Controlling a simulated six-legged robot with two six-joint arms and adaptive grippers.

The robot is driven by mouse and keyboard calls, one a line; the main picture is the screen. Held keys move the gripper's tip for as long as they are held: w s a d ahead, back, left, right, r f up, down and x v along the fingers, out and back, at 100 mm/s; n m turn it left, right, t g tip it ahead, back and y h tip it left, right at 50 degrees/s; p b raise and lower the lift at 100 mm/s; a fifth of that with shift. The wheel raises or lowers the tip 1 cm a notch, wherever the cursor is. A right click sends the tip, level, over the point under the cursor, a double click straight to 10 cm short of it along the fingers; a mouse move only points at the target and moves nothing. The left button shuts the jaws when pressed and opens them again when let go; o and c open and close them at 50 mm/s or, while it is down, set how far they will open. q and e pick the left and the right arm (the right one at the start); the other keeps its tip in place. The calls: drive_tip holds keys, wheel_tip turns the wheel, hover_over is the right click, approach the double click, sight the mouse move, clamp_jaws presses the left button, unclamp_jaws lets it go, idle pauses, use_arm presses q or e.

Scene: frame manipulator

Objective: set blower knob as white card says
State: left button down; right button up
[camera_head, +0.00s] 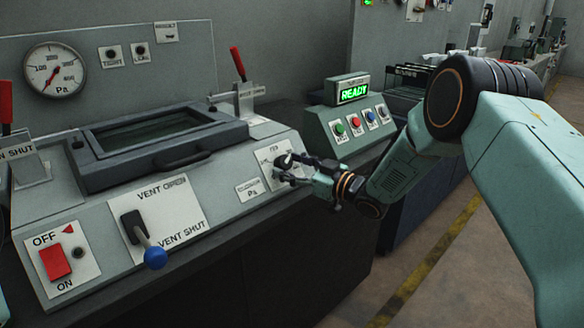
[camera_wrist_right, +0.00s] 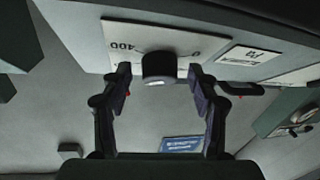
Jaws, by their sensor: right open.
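The dark blower knob (camera_head: 283,160) sits on a pale dial plate (camera_head: 267,168) at the right end of the sloped console. In the right wrist view the knob (camera_wrist_right: 158,66) shows between the fingers, with dial marks 400 and 0 on the plate. A small white card (camera_head: 249,189) reading Pa lies left of the dial plate; its upper line is too small to read. It also shows in the wrist view (camera_wrist_right: 247,57). My right gripper (camera_head: 292,171) is open, its fingers on either side of the knob with gaps visible. My left gripper is not in view.
A round Pa gauge (camera_head: 54,70) hangs on the back panel. A vent lever with blue ball (camera_head: 154,258) and a red rocker switch (camera_head: 55,262) are on the console's left. A READY box (camera_head: 347,90) with several buttons stands right. A hatch (camera_head: 155,140) lies behind.

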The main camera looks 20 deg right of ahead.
drive_tip(key=shift+s, duration=0.1)
drive_tip(key=c, duration=1.2)
drive_tip(key=shift+o, duration=0.2)
drive_tip(key=shift+m+h, duration=0.3)
drive_tip(key=shift+m, duration=0.1)
drive_tip(key=m, duration=0.1)
drive_tip(key=m+t+h, duration=0.1)
drive_tip(key=m+h+p, duration=0.1)
drive_tip(key=shift+s+a+m+t, duration=0.1)
drive_tip(key=shift+a+m+t, duration=0.15)
drive_tip(key=shift+m+t, duration=0.05)
drive_tip(key=m+h, duration=0.1)
drive_tip(key=m+h+p, duration=0.1)
drive_tip(key=m, duration=0.1)
drive_tip(key=m+h, duration=0.1)
drive_tip(key=m, duration=0.1)
drive_tip(key=shift+s+a+t, duration=0.1)
drive_tip(key=shift+a+t, duration=0.15)
drive_tip(key=shift+t, duration=0.15)
drive_tip(key=m+h+p, duration=0.1)
drive_tip(key=m, duration=0.1)
drive_tip(key=m+h+p, duration=0.1)
drive_tip(key=m+h, duration=0.1)
drive_tip(key=m+h+p, duration=0.1)
drive_tip(key=m, duration=0.1)
drive_tip(key=shift+a+r+m+g+h, duration=0.1)
drive_tip(key=shift+a+m+g+h, duration=0.2)
drive_tip(key=shift+h, duration=0.1)
drive_tip(key=shift+m, duration=0.3)
